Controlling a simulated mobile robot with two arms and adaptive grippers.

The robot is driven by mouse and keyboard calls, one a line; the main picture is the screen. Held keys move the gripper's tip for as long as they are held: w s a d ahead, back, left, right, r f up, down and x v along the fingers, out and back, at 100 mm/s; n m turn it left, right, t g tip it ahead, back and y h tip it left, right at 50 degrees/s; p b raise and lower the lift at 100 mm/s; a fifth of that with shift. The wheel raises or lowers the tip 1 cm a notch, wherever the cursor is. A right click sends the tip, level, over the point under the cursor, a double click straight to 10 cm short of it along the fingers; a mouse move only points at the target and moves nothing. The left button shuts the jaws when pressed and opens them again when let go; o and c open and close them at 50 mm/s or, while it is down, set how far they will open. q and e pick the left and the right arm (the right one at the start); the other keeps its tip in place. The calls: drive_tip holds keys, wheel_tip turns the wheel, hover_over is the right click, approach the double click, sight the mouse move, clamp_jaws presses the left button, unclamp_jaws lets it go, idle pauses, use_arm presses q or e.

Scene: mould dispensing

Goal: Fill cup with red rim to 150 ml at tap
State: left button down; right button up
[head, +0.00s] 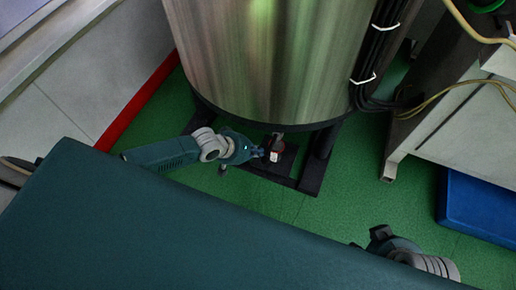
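A small white cup with a red rim (274,157) is at the foot of the large steel tank (265,55), just below a small tap (278,137) low on the tank's front. My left gripper (262,153) reaches in from the left, with its fingertips right at the cup's left side. The view is too small to tell whether the fingers are closed on the cup. The liquid level in the cup cannot be made out. My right gripper (372,240) is at the lower right, far from the cup and partly hidden; its fingers are unclear.
The tank stands on a dark frame (312,178) on the green floor (345,195). Black cables (370,60) run down its right side. A grey bench (440,115) and a blue box (483,205) are at the right. A pale wall (95,75) with red skirting is at the left.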

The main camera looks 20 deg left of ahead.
use_arm(q)
drive_tip(key=shift+t, duration=0.9)
drive_tip(key=shift+s+d+f+b, duration=0.1)
drive_tip(key=shift+f+b, duration=0.15)
drive_tip(key=shift+f, duration=0.65)
drive_tip(key=shift+s+a+f+b, duration=0.1)
drive_tip(key=shift+f+b, duration=0.1)
drive_tip(key=shift+f, duration=0.7)
drive_tip(key=shift+s+d+f+b, duration=0.1)
drive_tip(key=shift+f+b, duration=0.15)
drive_tip(key=shift+f, duration=0.65)
idle(4.4)
